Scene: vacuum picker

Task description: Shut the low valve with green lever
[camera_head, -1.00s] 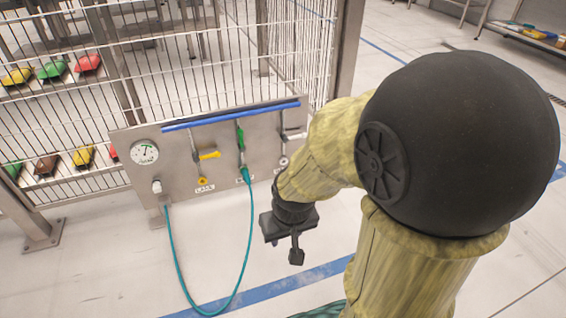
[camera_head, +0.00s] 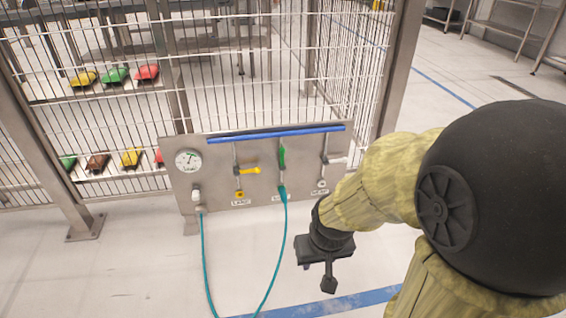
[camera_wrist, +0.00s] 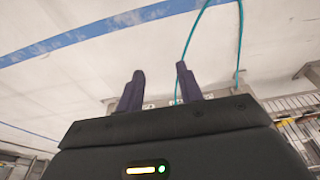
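The green lever (camera_head: 281,157) is on a metal panel (camera_head: 215,180) in the head view. A teal hose (camera_head: 285,225) is joined to the pipe's lower end and also shows in the wrist view (camera_wrist: 240,40). My gripper (camera_head: 318,277) hangs in front of and below the panel, to the right of the green lever and clear of it. The wrist view shows its two fingers (camera_wrist: 160,72) apart with nothing between them. The green lever cannot be made out there.
The yellow lever (camera_head: 250,170) points sideways. A wire fence (camera_head: 225,80) stands behind. The floor in front is clear besides the hose.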

